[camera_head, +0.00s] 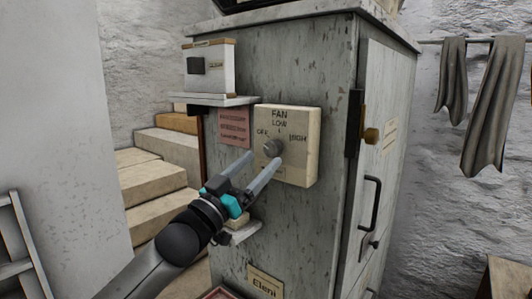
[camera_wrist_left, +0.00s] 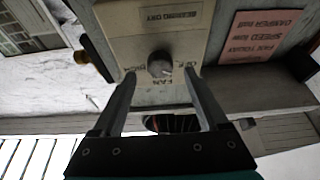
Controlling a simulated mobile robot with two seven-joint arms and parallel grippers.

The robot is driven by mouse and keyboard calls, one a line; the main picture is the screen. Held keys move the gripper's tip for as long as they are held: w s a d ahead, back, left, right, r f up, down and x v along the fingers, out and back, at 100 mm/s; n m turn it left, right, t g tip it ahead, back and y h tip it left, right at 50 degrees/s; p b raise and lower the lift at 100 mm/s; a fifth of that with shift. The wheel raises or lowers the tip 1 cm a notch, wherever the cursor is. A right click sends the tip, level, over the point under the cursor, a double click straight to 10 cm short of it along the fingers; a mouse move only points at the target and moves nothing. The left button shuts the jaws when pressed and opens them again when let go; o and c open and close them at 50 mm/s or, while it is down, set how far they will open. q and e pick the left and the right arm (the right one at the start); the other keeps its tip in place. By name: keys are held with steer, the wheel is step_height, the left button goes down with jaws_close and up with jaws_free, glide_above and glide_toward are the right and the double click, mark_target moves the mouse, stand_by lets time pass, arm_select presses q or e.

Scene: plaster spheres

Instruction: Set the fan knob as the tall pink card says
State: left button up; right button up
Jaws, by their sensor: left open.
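The fan panel (camera_head: 302,165) is a cream box on the grey cabinet's front, marked FAN, with OFF at left, LOW on top and HIGH at right. Its round grey knob (camera_head: 272,147) is at the centre; I cannot tell which mark it points to. The pink card (camera_head: 233,128) is left of the panel. In the wrist view the card (camera_wrist_left: 262,35) appears upside down, with lines seeming to read "FAN TODAY" and "SPEED low"; another line is unclear. My left gripper (camera_head: 262,165) is open, its fingertips close to the panel, either side of the knob (camera_wrist_left: 160,64) in the wrist view.
A small shelf (camera_head: 228,101) above the card holds a white box (camera_head: 209,68) with a dark switch. Below is a nameplate (camera_head: 265,283). Stone steps (camera_head: 152,180) stand left.

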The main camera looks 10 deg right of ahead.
mark_target(270, 152)
arm_select(q)
steer(key=shift+x, duration=1.7)
jaws_close()
